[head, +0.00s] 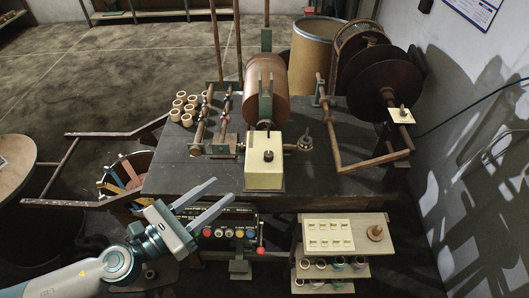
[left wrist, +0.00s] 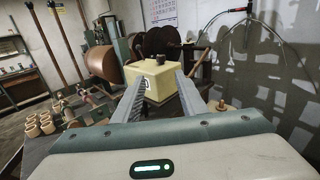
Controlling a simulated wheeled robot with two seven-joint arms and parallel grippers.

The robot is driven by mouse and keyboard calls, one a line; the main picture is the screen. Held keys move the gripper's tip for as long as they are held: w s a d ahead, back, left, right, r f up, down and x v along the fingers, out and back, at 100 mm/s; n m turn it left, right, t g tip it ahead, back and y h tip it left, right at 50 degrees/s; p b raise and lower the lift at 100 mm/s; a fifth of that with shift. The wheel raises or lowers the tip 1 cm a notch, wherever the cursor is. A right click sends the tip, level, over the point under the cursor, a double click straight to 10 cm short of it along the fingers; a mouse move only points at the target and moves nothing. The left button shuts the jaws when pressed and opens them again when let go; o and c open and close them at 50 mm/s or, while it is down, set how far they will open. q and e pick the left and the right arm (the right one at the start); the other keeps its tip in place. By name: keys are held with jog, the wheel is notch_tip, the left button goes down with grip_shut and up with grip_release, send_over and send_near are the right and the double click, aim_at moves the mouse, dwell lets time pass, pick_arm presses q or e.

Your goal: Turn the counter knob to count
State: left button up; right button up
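The counter is a cream box (head: 264,173) at the front edge of the dark workbench, with a small black knob (head: 268,156) on its top. In the left wrist view the cream box (left wrist: 152,83) and its dark knob (left wrist: 156,58) stand ahead, beyond my fingers. My left gripper (head: 222,189) is open and empty, to the left and front of the box in the head view. Its two fingers (left wrist: 159,80) are spread and point towards the box. They appear apart from the knob. My right gripper is not in view.
The workbench (head: 170,164) carries a winding drum (head: 272,92) behind the box and several pale rings (head: 183,108) at the left. A panel with coloured buttons (head: 229,233) is below the bench edge. A small shelf (head: 375,246) stands at the front right.

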aim_at(265, 157)
pick_arm(q)
jog(key=shift+r, duration=0.1)
dwell(0.3)
jog(key=p+x, duration=0.7)
jog(key=x, duration=0.9)
jog(key=shift+d, duration=0.1)
jog(key=shift+w+d, duration=0.45)
jog(key=shift+w, duration=0.05)
grip_shut()
